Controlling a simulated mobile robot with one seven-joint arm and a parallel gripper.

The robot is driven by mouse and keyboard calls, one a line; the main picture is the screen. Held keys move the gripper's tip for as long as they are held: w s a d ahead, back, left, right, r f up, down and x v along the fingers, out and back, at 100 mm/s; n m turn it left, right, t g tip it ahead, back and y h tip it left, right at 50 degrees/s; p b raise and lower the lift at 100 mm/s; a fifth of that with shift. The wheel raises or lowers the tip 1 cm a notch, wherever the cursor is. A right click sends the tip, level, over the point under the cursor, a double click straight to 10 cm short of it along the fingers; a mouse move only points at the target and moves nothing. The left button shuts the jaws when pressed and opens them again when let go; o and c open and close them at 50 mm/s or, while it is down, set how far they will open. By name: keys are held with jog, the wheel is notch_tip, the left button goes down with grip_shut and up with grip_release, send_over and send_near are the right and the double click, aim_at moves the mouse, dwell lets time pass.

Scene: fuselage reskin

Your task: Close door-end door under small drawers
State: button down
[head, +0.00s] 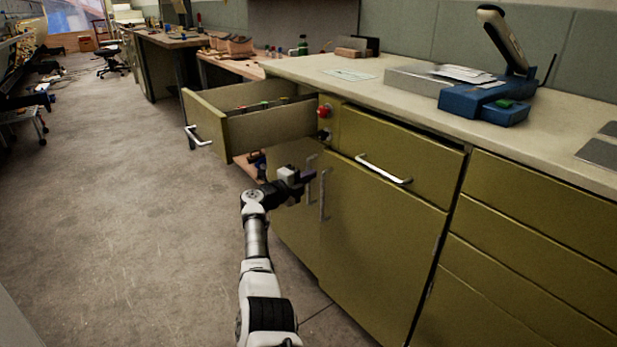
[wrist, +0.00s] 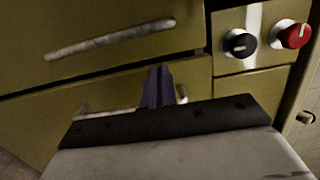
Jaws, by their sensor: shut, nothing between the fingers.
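The olive cabinet's left door (head: 292,235) is below the pulled-out small drawer (head: 270,130). Its vertical handle (head: 311,165) is partly hidden by my gripper (head: 307,176). This door looks about in line with the right door (head: 375,235), but I cannot tell whether it is fully shut. The right door's handle (head: 323,195) stands just right of my fingertips. My gripper is shut and empty, close to the door fronts; contact cannot be told. In the wrist view, the purple fingers (wrist: 157,87) are together in front of an olive panel.
The open drawer juts out left, above my gripper, with its handle (head: 197,136) toward the aisle. A red knob (head: 324,111) also shows in the wrist view (wrist: 294,36), beside a black knob (wrist: 239,43). A closed drawer (head: 400,160) is at right. The floor (head: 130,210) at left is clear.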

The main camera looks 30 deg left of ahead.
jog(key=p+v, duration=0.3)
jog(key=v, duration=1)
jog(key=shift+s+p, duration=0.4)
